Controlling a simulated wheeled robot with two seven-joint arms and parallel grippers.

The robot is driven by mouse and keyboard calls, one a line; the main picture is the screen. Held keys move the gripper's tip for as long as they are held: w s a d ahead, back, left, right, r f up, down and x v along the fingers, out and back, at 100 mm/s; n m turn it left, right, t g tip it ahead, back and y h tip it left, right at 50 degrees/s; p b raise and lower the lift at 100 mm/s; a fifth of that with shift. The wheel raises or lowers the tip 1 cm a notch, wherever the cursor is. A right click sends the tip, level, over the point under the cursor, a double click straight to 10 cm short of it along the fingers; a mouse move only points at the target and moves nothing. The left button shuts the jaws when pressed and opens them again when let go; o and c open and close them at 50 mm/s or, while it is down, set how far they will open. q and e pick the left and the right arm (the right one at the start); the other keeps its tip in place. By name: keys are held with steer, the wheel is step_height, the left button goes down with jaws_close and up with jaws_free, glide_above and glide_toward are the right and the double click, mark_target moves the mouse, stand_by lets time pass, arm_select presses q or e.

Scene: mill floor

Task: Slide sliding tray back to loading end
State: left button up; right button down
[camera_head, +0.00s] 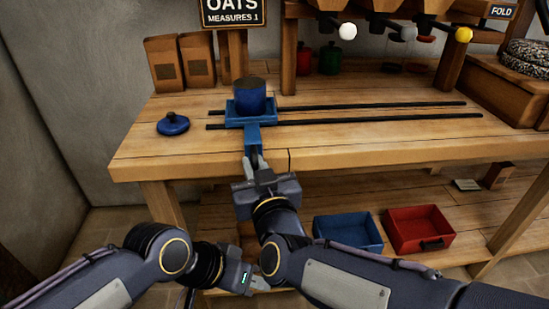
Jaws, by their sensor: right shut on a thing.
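The blue sliding tray (235,119) sits near the left end of two dark rails (370,106) on the wooden bench. A blue canister (251,98) stands upright on the tray, its dark top uncovered. The tray's blue handle (252,137) points toward me over the bench's front edge. My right gripper (254,160) is shut on the handle's near end. My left gripper (260,284) is low in front of the bench, away from the tray and partly beside my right arm; its finger gap is not clear.
A blue lid (173,124) lies on the bench left of the tray. A sign (232,12) reads "OATS MEASURES 1". Hoppers with white (347,31), grey and yellow (463,34) knobs hang above. Blue (348,232) and red (418,229) bins sit below. The rails right of the tray are clear.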

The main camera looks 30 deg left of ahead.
steer(key=shift+s+a, duration=0.55)
steer(key=shift+a, duration=0.1)
steer(key=c, duration=1.8)
jaws_free()
steer(key=shift+s+a, duration=0.1)
steer(key=shift+a, duration=0.05)
